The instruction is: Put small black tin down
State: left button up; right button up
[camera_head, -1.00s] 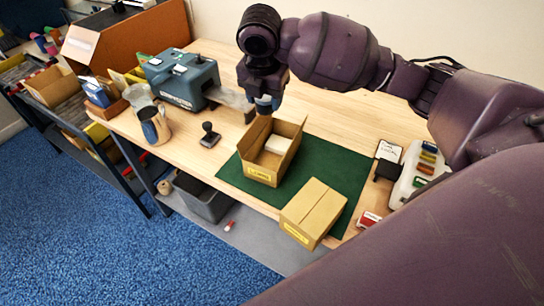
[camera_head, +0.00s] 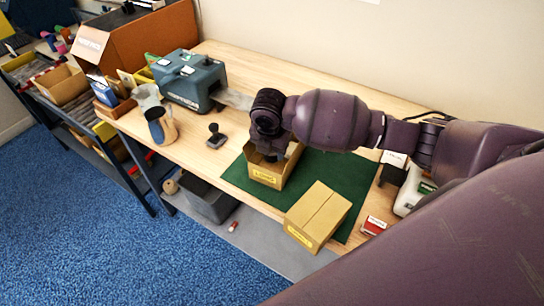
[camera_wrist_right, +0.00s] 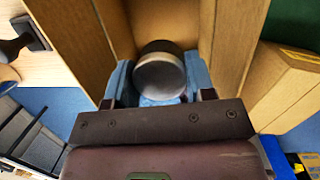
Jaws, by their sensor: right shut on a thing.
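My right gripper (camera_wrist_right: 158,88) is shut on the small black tin (camera_wrist_right: 160,72), a round tin with a dark lid and a silvery side, held between its blue finger pads. In the wrist view the tin is inside an open carton (camera_wrist_right: 222,40), between its brown cardboard walls. In the head view the gripper (camera_head: 272,153) reaches down into this carton (camera_head: 266,179), and the arm hides the tin and most of the inside. I cannot tell whether the tin touches the carton's bottom. My left gripper is not in view.
The open carton stands on a green mat (camera_head: 335,172). A closed carton (camera_head: 318,215) is close by at the right front. A red-and-white box (camera_head: 373,226) lies at the right.

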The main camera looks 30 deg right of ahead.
aim_at(272, 158)
jog(key=shift+f, duration=1.9)
jog(key=shift+f, duration=0.6)
jog(key=o, duration=0.6)
jog(key=shift+o, duration=0.2)
jog(key=shift+r, duration=0.55)
notch_tip(272, 158, up, 12)
jog(key=s+a, duration=0.1)
jog(key=shift+s+a, duration=0.25)
jog(key=shift+s, duration=0.15)
